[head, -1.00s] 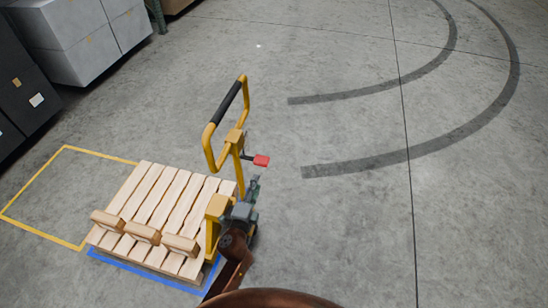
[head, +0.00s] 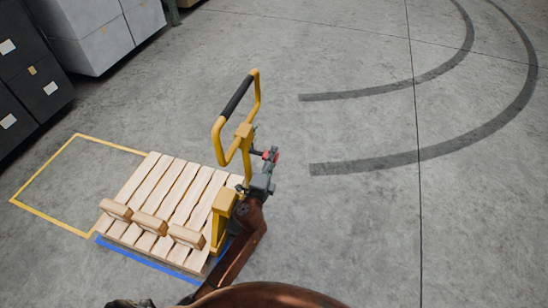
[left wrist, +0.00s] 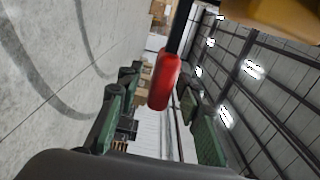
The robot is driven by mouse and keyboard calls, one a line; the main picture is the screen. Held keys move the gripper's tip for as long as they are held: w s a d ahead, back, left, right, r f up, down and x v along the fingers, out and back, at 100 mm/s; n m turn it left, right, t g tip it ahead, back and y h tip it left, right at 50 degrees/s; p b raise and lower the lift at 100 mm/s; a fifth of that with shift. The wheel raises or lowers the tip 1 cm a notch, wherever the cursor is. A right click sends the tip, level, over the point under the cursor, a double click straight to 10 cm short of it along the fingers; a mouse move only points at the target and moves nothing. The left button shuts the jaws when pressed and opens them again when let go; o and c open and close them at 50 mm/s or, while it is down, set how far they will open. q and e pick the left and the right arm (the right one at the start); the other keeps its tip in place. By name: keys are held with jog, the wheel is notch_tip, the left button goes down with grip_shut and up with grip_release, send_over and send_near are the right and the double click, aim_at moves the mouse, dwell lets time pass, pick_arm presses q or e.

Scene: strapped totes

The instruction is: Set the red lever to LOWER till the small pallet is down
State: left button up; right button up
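The red lever (head: 275,154) sticks out to the right of the yellow handle post on the pallet truck (head: 222,206). My left gripper (head: 267,162) is at the lever, coming up from below. In the left wrist view the red lever grip (left wrist: 165,80) shows between the spread fingers of the left gripper (left wrist: 162,115), with visible room on both sides. The fingers look open and not closed on it. The small wooden pallet (head: 165,190) sits at the truck's left; its height above the floor is hard to tell.
Several wooden blocks (head: 150,226) lie along the pallet's near part. A blue floor line (head: 140,259) runs by its near edge, and a yellow outline (head: 45,214) lies to the left. Dark and grey boxes (head: 95,35) stand at upper left. The floor to the right is clear.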

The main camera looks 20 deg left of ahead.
pick_arm(q)
jog(key=shift+c, duration=0.6)
grip_shut()
